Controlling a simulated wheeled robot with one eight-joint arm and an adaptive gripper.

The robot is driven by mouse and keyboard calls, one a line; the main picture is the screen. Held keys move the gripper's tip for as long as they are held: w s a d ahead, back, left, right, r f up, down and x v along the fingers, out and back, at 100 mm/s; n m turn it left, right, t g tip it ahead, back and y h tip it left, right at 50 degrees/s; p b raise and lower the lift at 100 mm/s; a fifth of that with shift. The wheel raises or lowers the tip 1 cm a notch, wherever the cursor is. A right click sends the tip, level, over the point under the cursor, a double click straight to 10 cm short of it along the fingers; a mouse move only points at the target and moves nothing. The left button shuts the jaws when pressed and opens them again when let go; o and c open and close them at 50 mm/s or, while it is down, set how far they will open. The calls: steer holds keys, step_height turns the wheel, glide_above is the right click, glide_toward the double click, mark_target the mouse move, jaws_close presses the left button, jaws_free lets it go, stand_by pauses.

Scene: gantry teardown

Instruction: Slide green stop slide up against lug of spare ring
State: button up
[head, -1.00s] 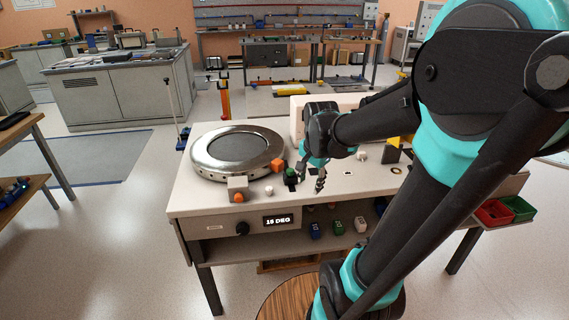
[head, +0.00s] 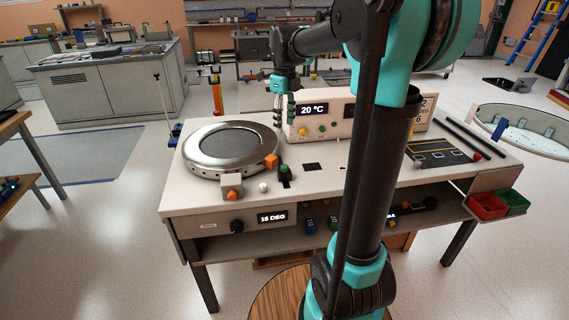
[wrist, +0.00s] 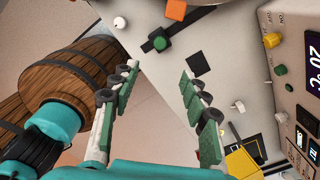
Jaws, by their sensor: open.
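The green stop slide (head: 284,169) sits on a short black track on the bench top, just right of the silver spare ring (head: 190,160). The ring's orange lug (head: 270,160) is up and left of the slide. In the wrist view the green slide (wrist: 161,43) and the orange lug (wrist: 175,10) appear close, with a small gap between them. My gripper (head: 278,118) is raised behind the slide, beside the instrument box, open and empty. In the wrist view the two fingers (wrist: 158,75) are spread apart, with bench edge and floor between them.
The white instrument box (head: 345,115) with knobs and a display stands close right of my gripper. A grey block with an orange knob (head: 232,185) and a white knob (head: 263,187) are at the ring's front. A black square (head: 312,166) lies right of the slide.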

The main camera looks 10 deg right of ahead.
mark_target(285, 166)
step_height(285, 166, down, 16)
steer(key=shift+f, duration=0.25)
stand_by(0.4)
jaws_close()
